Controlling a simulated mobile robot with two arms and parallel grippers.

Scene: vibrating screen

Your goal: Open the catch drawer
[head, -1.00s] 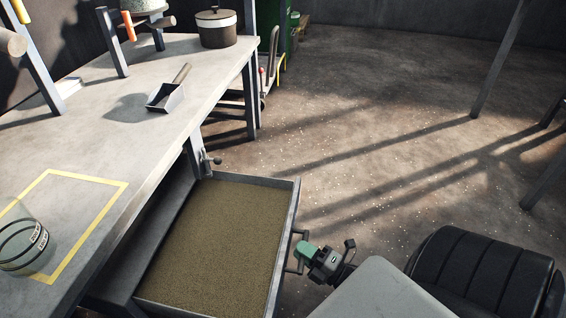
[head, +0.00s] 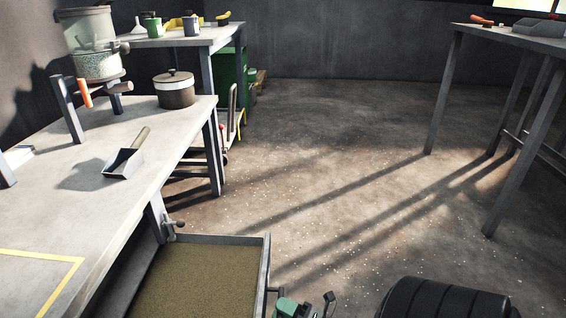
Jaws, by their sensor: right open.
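The catch drawer (head: 265,262) is pulled out from under the workbench at the bottom of the head view. It is a grey metal tray filled with brown granular material (head: 200,282). Its near end is cut off by the lower picture edge. The drawer handle (head: 273,292) shows in part on its right wall. My right gripper (head: 284,304), with green fingers, is open at the bottom edge beside the handle. Whether it touches the handle cannot be told. My left gripper is not in view.
The workbench (head: 105,200) carries a scoop (head: 124,162), a lidded pot (head: 175,93) and a sieve stand with an orange handle (head: 84,93). A clamp lever (head: 173,224) sits by the drawer's back corner.

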